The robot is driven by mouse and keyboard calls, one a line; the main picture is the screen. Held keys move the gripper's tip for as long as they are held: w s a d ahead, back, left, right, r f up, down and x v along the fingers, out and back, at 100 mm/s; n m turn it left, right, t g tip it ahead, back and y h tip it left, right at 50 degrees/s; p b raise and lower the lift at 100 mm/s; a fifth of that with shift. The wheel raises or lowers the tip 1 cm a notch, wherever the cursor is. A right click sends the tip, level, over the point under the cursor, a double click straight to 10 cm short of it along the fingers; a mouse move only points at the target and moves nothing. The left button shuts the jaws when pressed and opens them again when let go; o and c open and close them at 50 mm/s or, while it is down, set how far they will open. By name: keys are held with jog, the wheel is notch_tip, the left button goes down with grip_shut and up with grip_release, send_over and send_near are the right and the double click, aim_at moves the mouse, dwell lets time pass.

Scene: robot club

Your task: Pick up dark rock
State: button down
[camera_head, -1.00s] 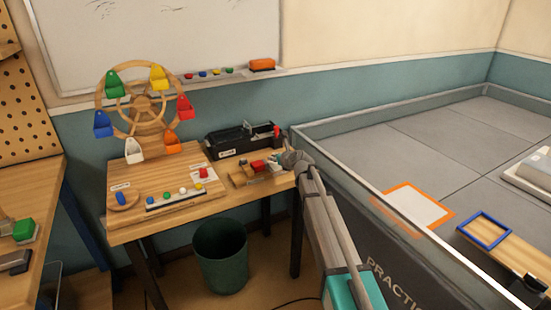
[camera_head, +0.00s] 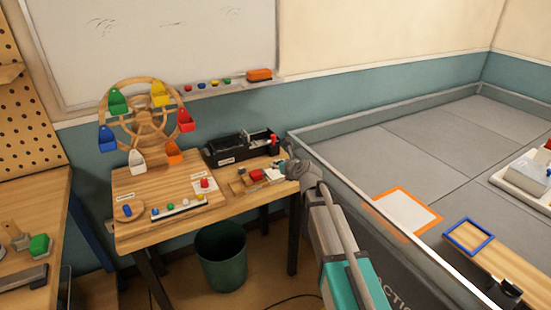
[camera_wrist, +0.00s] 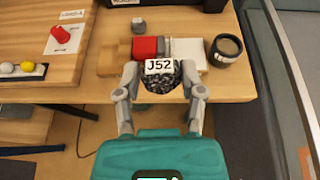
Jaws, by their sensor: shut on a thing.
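The dark rock (camera_wrist: 161,85) is speckled and bears a white tag reading J52. In the wrist view it sits between the two fingers of my gripper (camera_wrist: 162,88), which is shut on it. The tag covers much of its top. Behind it lies a wooden block with a red part (camera_wrist: 145,47) and a white part; I cannot tell whether the rock touches them. In the head view my gripper (camera_head: 291,167) is at the right end of the small table (camera_head: 225,208), and the rock cannot be made out there.
A dark round cup (camera_wrist: 225,50) stands right of the rock, and a small grey piece (camera_wrist: 139,25) lies behind. A wheel with coloured buckets (camera_head: 146,122) and a black tray (camera_head: 240,148) stand on the table. A low arena wall (camera_head: 345,127) runs close on the right.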

jog(key=shift+s+d+r, duration=0.1)
jog(key=shift+s+r, duration=0.1)
jog(key=shift+s, duration=0.25)
jog(key=shift+s+d+r, duration=0.1)
jog(key=shift+s+r, duration=0.1)
jog(key=shift+s, duration=0.2)
jog(key=shift+r+p, duration=0.1)
jog(key=shift+p, duration=0.2)
notch_tip(320, 180, up, 9)
jog(key=p, duration=0.9)
jog(key=shift+r, duration=0.15)
